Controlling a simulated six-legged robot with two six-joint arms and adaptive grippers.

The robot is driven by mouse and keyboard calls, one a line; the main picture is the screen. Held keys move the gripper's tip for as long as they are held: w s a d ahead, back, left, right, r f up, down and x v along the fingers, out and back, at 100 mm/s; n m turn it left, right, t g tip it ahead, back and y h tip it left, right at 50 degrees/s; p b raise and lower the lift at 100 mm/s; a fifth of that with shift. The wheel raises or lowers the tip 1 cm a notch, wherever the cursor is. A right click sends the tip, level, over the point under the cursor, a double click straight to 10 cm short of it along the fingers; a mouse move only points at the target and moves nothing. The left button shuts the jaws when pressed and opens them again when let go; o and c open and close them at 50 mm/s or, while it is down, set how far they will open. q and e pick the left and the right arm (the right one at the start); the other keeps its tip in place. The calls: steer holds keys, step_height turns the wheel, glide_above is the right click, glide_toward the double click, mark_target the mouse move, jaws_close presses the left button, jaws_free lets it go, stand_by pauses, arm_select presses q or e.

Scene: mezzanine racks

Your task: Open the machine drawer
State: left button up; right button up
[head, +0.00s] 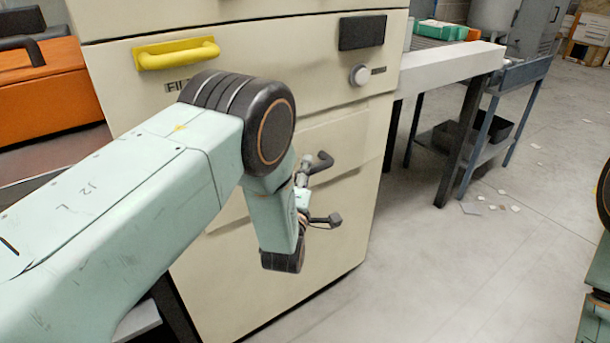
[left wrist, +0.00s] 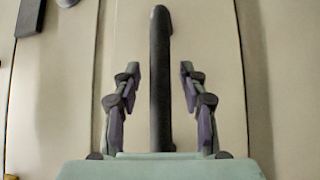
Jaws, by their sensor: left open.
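The cream machine (head: 345,255) has a drawer front (head: 345,130) below its control panel. A dark bar handle (head: 322,161) shows beside my gripper, its right end curving toward the front. In the left wrist view the handle (left wrist: 160,60) is a long dark bar running up the middle. My left gripper (head: 322,192) is open at the drawer front. In the left wrist view its fingers (left wrist: 160,95) stand on either side of the bar, with a gap visible on each side. My forearm hides the handle's left part in the head view. My right gripper is out of view.
A yellow handle (head: 177,54), a black panel (head: 362,32) and a round knob (head: 359,75) are higher on the machine. A bench (head: 455,64) and a blue-grey cart (head: 520,72) stand to the right. The floor (head: 455,270) in front is open, with small scraps farther back.

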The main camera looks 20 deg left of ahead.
arm_select(q)
steer(key=shift+w+d, duration=0.1)
steer(key=shift+c, duration=0.5)
jaws_close()
